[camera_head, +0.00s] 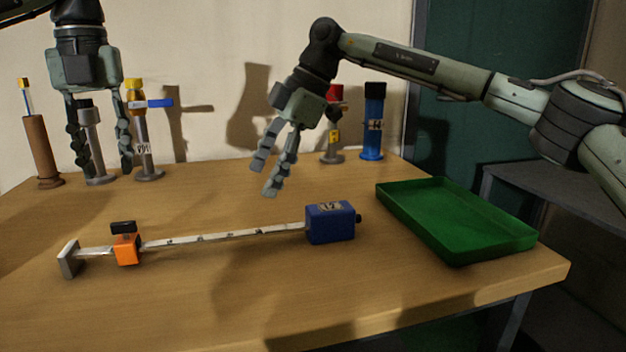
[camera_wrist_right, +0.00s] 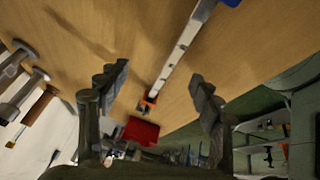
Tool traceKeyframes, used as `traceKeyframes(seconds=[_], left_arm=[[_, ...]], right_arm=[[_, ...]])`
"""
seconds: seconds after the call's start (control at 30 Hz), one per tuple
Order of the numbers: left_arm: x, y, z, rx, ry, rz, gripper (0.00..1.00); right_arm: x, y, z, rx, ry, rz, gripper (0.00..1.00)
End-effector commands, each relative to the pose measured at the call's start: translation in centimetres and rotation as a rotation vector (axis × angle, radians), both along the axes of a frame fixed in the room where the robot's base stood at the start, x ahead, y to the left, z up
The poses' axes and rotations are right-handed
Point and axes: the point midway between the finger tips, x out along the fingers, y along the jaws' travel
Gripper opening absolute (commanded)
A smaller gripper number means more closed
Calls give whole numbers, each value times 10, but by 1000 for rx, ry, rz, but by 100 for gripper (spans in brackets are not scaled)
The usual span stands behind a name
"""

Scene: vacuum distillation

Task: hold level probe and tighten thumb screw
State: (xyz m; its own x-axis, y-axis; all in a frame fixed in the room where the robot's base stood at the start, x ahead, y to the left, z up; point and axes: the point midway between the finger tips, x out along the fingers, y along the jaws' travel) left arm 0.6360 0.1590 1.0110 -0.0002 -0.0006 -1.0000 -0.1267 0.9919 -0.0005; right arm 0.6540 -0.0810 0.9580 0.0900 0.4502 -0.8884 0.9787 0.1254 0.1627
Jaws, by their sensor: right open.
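The level probe lies on the wooden table as a pale marked rod (camera_head: 200,238). It has a grey end plate (camera_head: 69,259) at left and a blue block (camera_head: 330,223) at right. An orange slider (camera_head: 127,250) with a black thumb screw (camera_head: 123,227) sits near the rod's left end. My left gripper (camera_head: 100,168) hangs open and empty at the back left. My right gripper (camera_head: 265,179) is open and empty above the table, behind the rod. In the right wrist view the rod (camera_wrist_right: 180,55) and orange slider (camera_wrist_right: 148,102) show between the fingers.
A green tray (camera_head: 455,220) stands at the right edge. A brown cylinder (camera_head: 41,150), a yellow-topped stand (camera_head: 141,135) with a blue lever, a red-topped stand (camera_head: 333,140) and a blue cylinder (camera_head: 374,122) line the back. The front table area is clear.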

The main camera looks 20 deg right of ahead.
Motion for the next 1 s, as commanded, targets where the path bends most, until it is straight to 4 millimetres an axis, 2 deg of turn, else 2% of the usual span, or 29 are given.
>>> traceKeyframes(seconds=[0.03,0.13,0.2,0.3,0.47,0.8,1.0], left_arm=[[0,0,0,0,0,0,34],[0,0,0,0,0,0,34],[0,0,0,0,0,0,34],[0,0,0,0,0,0,34],[0,0,0,0,0,0,34],[0,0,0,0,0,0,34],[0,0,0,0,0,0,34]], right_arm=[[-3,-16,-8,-115,31,-30,66],[-10,-47,-21,-297,87,-93,66],[-14,-62,-24,-382,110,-127,66],[-16,-75,-26,-446,126,-157,66],[-18,-79,-42,-467,135,-166,66],[-18,-78,-91,-462,134,-163,66],[-17,-78,-103,-460,133,-164,66]])
